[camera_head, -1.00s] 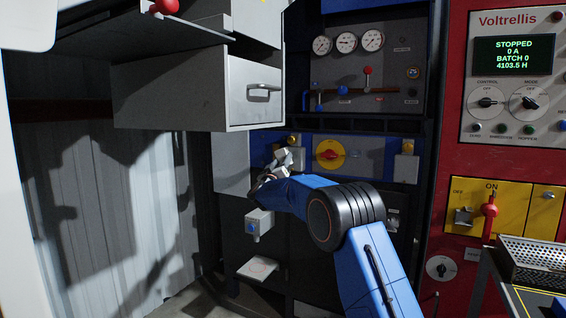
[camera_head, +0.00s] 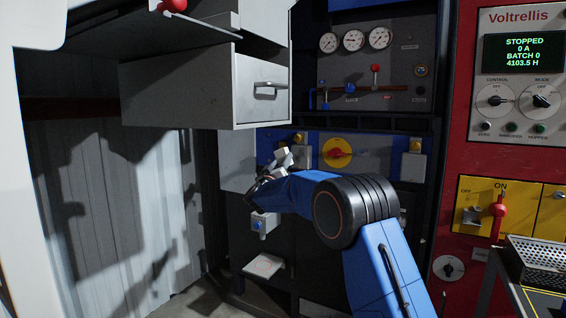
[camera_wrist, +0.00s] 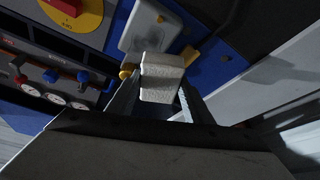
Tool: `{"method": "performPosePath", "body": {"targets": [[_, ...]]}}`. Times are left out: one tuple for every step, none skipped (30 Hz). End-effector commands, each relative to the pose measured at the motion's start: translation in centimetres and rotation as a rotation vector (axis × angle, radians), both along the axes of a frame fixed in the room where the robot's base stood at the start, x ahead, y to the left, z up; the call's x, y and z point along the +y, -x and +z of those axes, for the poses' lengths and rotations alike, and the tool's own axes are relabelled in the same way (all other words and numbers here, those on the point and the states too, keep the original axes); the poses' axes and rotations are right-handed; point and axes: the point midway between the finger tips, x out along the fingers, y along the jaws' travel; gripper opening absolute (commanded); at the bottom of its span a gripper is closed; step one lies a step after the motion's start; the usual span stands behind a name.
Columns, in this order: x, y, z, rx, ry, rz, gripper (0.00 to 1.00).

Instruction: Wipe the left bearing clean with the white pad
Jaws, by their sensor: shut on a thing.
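My gripper (camera_wrist: 160,98) is shut on the white pad (camera_wrist: 162,76), a pale block that sticks out past the fingers in the wrist view. In the head view the pad (camera_head: 283,158) shows at the end of my blue arm, in front of the blue panel strip. A grey housing with a yellow cap, seemingly the left bearing (camera_head: 303,154), is just right of the pad, partly hidden. It seems to be the grey block (camera_wrist: 150,30) beyond the pad in the wrist view. I cannot tell if they touch. A similar housing, seemingly the right bearing (camera_head: 411,165), is farther right.
A yellow disc with a red knob (camera_head: 337,153) sits between the two housings. A grey drawer box (camera_head: 190,92) overhangs above left of my gripper. A grey block with a blue button (camera_head: 264,222) and a pale plate (camera_head: 264,265) are below. A perforated tray (camera_head: 540,258) is at right.

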Motion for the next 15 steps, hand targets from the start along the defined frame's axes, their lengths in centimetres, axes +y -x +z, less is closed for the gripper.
{"method": "performPosePath", "body": {"targets": [[0.0,0.0,0.0,0.000,0.000,0.000,0.28],[0.0,0.0,0.0,0.000,0.000,0.000,0.28],[0.0,0.0,0.0,0.000,0.000,0.000,0.28],[0.0,0.0,0.0,0.000,0.000,0.000,0.28],[0.0,0.0,0.0,0.000,0.000,0.000,0.28],[0.0,0.0,0.0,0.000,0.000,0.000,0.28],[0.1,0.1,0.0,0.000,0.000,0.000,0.28],[0.1,0.2,0.0,0.000,0.000,0.000,0.28],[0.3,0.4,0.0,0.000,0.000,0.000,0.28],[0.3,0.5,0.0,0.000,0.000,0.000,0.28],[0.5,0.7,0.0,0.000,0.000,0.000,0.28],[0.6,0.9,0.0,0.000,0.001,0.000,0.28],[0.7,1.1,0.0,0.000,0.001,0.000,0.28],[0.9,1.3,0.0,0.000,0.001,0.000,0.28],[1.1,1.6,0.0,-0.001,0.001,0.000,0.28]]}}
